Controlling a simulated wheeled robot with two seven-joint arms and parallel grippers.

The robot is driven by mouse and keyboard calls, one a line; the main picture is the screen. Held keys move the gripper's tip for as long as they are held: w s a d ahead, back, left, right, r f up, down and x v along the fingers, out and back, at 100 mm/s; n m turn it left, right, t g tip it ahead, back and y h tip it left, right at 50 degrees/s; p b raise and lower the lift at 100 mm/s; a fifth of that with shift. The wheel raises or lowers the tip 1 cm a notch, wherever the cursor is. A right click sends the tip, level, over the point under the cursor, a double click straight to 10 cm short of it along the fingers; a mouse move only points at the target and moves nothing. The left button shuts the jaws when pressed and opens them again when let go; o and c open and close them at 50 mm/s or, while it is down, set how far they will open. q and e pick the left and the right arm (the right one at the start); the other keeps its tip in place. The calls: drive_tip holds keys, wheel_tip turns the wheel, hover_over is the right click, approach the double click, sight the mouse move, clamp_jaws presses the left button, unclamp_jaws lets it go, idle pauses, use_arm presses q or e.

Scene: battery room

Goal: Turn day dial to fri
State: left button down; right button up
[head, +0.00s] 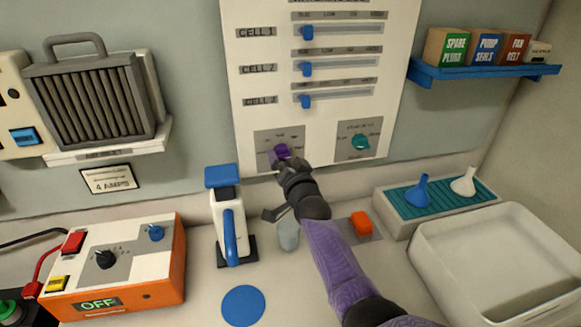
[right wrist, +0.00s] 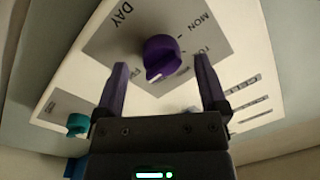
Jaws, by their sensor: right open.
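The purple day dial (head: 282,151) is on a grey plate at the lower left of the white wall panel. In the right wrist view the dial (right wrist: 163,52) shows close up, with its white pointer mark facing down and slightly left. MON reads at upper right; the label near the left finger begins with F and is partly hidden. Other labels are covered by the fingers. My right gripper (head: 287,166) is at the dial; in the wrist view its open fingers (right wrist: 162,72) stand on either side, with gaps to the dial. My left gripper is out of view.
A teal dial (head: 360,142) sits right of the day dial, below the sliders (head: 307,68). A white and blue device (head: 228,215) stands left of my forearm. An orange block (head: 361,223), a white bin (head: 500,235) and an orange box (head: 170,265) share the counter.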

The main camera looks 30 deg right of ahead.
drive_tip(key=s+a+p, duration=0.1)
drive_tip(key=s+p, duration=0.1)
drive_tip(key=s, duration=0.6)
drive_tip(key=shift+s+a, duration=0.2)
drive_tip(key=shift+a, duration=0.05)
